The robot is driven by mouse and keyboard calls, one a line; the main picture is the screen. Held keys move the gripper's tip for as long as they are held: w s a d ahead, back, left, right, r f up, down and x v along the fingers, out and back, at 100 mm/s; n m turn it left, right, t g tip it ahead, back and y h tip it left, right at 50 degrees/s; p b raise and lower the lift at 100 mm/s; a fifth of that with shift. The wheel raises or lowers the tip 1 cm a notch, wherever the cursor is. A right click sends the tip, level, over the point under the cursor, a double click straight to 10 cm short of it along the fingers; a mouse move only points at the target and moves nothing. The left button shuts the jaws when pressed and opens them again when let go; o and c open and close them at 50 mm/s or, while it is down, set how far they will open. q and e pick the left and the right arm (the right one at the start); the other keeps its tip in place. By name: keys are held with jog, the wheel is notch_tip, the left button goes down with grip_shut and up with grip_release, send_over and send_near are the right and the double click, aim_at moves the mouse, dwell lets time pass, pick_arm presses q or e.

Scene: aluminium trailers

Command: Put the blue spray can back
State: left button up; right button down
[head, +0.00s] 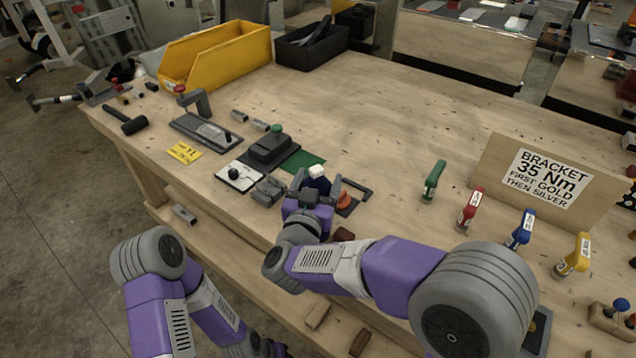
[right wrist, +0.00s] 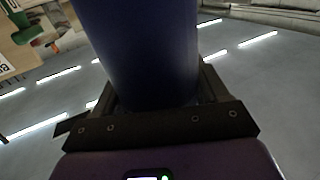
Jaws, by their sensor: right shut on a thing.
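The blue spray can (head: 318,183) is dark blue with a white cap. My right gripper (head: 308,199) is shut on it over the front edge of the workbench. In the right wrist view the can's blue body (right wrist: 140,50) stands between the fingers of the gripper (right wrist: 150,105); its ends are cut off or hidden. In the head view the gripper hides the can's lower part, and I cannot tell whether it touches the bench. My left arm is at the lower left, and its gripper is not visible.
On the workbench (head: 400,130), a green mat (head: 305,160), a black clamp block (head: 270,150) and a white panel (head: 240,177) lie near the can. A yellow bin (head: 215,55) stands at the back left. Green, red, blue and yellow-handled tools stand at right by a sign (head: 548,178). The middle is clear.

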jog(key=shift+f, duration=0.1)
grip_release()
jog(key=shift+r, duration=0.2)
jog(key=p+v, duration=0.2)
jog(key=v, duration=1)
